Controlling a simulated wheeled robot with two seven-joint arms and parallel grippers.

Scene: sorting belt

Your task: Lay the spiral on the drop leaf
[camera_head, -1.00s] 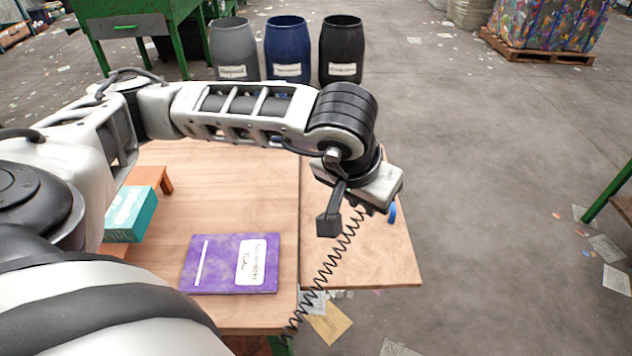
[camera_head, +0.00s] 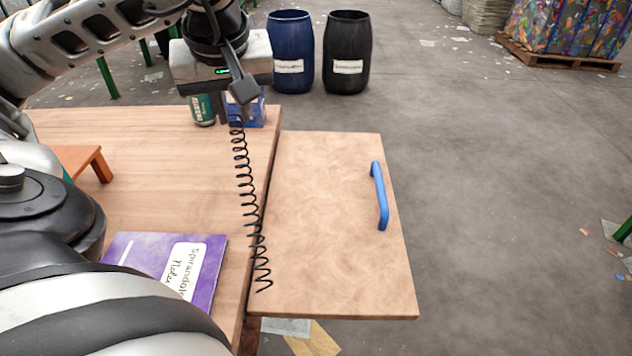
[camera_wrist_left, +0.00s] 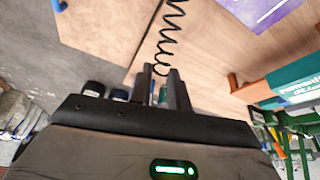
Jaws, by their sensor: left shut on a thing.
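The spiral (camera_head: 244,185) is a thin black coil, stretched long. My left gripper (camera_head: 232,112) is shut on its upper end, near the far part of the table. In the head view its lower end reaches down over the seam between table and drop leaf; I cannot tell whether it touches. The drop leaf (camera_head: 325,225) is a pale wooden panel at the right of the table, with a blue handle (camera_head: 380,196). In the left wrist view the spiral (camera_wrist_left: 167,40) runs away from between the fingertips (camera_wrist_left: 163,72). My right gripper is not in view.
On the wooden table (camera_head: 180,215) lie a purple notebook (camera_head: 172,262), a small orange stand (camera_head: 85,160), a green can (camera_head: 203,110) and a blue box (camera_head: 252,112). Blue and black barrels (camera_head: 347,55) stand behind. The leaf's top is clear apart from its handle.

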